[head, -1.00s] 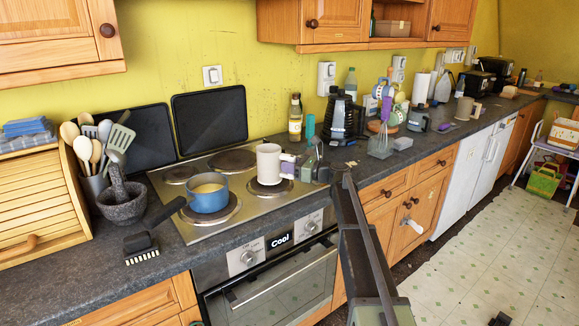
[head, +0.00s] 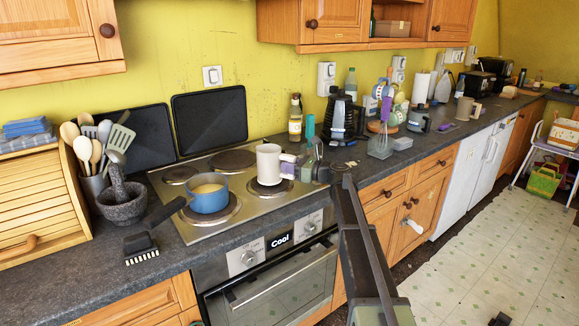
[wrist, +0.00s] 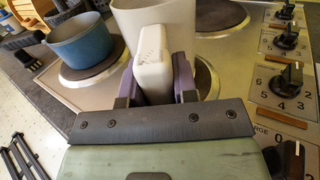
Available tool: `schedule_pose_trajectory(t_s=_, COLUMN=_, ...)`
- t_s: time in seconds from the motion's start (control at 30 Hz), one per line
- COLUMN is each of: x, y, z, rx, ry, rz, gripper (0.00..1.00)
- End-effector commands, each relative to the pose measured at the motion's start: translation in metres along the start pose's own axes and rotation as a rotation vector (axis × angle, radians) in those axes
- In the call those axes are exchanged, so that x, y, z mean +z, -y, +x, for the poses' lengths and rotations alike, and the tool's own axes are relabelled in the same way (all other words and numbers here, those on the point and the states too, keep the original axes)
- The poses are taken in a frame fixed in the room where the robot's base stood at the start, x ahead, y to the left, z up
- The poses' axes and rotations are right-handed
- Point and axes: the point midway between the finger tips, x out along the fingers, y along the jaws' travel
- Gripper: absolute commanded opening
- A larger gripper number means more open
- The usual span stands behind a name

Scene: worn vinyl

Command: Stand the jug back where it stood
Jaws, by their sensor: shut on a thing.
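The jug (head: 269,162) is cream-white and upright at the front right hotplate of the hob. Its pale handle (wrist: 153,66) faces my gripper in the wrist view. My gripper (head: 289,166) is shut on that handle, with a purple-grey finger on each side of it. The jug's base is close over the hotplate; I cannot tell whether it touches. The fingers hide part of the jug's lower side in the wrist view.
A bottle (head: 295,118) stands behind the hob. Control knobs (wrist: 292,76) line the hob's front. The two rear hotplates are clear.

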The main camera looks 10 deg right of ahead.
Motion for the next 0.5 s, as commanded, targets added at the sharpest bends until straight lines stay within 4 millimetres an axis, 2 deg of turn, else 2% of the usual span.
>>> schedule_pose_trajectory(t_s=0.5, x=-0.0070, y=0.0000, z=0.0000, rx=0.000, ry=0.000, rz=0.000, gripper=0.00)
